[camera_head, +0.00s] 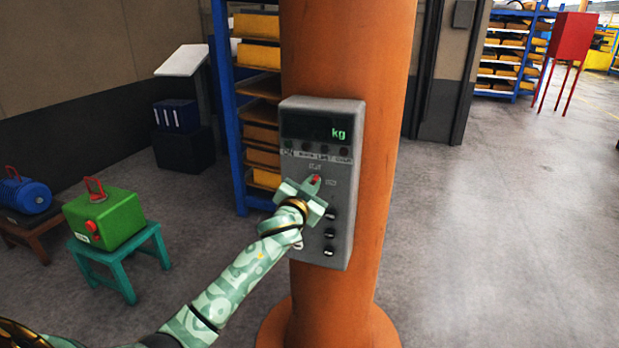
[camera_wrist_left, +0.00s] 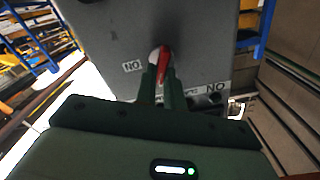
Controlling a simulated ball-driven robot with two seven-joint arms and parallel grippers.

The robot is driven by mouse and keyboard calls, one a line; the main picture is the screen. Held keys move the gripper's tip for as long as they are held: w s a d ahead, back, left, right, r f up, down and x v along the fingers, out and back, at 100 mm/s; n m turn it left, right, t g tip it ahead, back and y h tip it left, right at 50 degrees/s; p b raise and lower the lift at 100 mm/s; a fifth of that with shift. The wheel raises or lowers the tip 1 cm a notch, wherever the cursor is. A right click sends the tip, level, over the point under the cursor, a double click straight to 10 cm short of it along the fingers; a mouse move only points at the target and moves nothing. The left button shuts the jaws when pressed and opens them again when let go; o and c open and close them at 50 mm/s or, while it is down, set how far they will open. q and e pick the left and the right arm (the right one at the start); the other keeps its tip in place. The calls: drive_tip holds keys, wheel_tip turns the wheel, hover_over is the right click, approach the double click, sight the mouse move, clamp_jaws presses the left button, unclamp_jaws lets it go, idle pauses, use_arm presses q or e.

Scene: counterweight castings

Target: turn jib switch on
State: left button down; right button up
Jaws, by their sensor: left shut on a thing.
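A grey control box (camera_head: 345,215) is fixed to the front of an orange column (camera_head: 345,40). It has a dark display with green "kg" letters, a row of small lamps and several dark knobs. The red jib switch (camera_head: 316,179) sits in the middle of its face. My left gripper (camera_head: 307,192) is at the box front, shut on the switch. In the left wrist view, the green fingers close around the red and white switch lever (camera_wrist_left: 162,60). Label plates stand on either side of it on the grey face (camera_wrist_left: 110,30). My right gripper is in neither view.
A green casting (camera_head: 105,220) with a red handle sits on a teal stool (camera_head: 120,262) at left, beside a blue one (camera_head: 25,195). A shelf rack (camera_head: 230,120) stands behind the column. The floor at right is clear up to a red box on legs (camera_head: 572,38).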

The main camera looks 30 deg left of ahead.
use_arm(q)
drive_tip(key=shift+d+f+m+p, duration=0.15)
drive_tip(key=shift+m+p, duration=0.65)
drive_tip(key=shift+m, duration=1.25)
drive_tip(key=shift+d+f+m+p, duration=0.15)
drive_tip(key=shift+m+p, duration=0.65)
drive_tip(key=shift+m, duration=1.3)
drive_tip(key=shift+f+m+p, duration=0.25)
drive_tip(key=shift+m+p, duration=0.55)
drive_tip(key=shift+m, duration=1.25)
drive_tip(key=c, duration=1.5)
unclamp_jaws()
drive_tip(key=shift+w, duration=0.1)
drive_tip(key=v, duration=1.6)
